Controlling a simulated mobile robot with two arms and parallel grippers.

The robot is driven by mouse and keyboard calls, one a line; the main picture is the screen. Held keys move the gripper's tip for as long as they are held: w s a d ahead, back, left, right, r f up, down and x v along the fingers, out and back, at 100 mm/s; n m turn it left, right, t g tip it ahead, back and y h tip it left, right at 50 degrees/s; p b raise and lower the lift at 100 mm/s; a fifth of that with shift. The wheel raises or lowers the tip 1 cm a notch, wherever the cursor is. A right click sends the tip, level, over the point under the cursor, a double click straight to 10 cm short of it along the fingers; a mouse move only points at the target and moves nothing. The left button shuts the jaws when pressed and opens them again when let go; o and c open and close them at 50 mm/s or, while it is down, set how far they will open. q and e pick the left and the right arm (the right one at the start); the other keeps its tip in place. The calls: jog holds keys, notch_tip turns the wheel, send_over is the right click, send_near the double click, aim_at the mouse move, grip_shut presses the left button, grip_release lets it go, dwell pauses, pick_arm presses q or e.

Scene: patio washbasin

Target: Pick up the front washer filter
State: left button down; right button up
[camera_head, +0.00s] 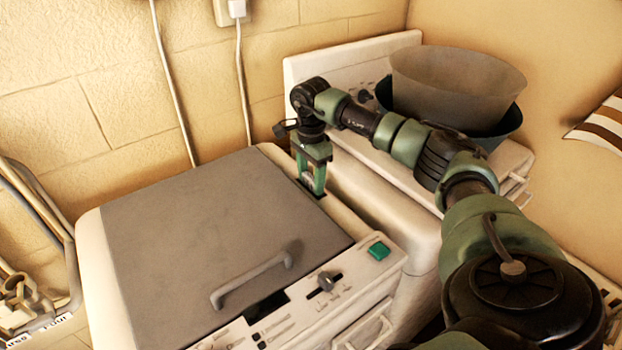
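The front washer (95,265) is a cream machine with a large grey lid and a handle. My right gripper (312,188) points straight down at a narrow dark slot on the washer's top, just right of the lid. Its green fingers stand a little apart, with their tips at or in the slot. The filter cannot be made out clearly; the fingers cover that spot, and whether anything is between them is unclear. My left gripper is out of view.
A second cream machine (405,215) stands behind to the right, with a large beige basin (455,85) on a dark one. My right arm reaches over it. A green button (378,251) and knobs sit on the front panel. A metal rack (40,215) is at the left.

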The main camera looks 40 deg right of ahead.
grip_shut()
jog(key=shift+r, duration=0.15)
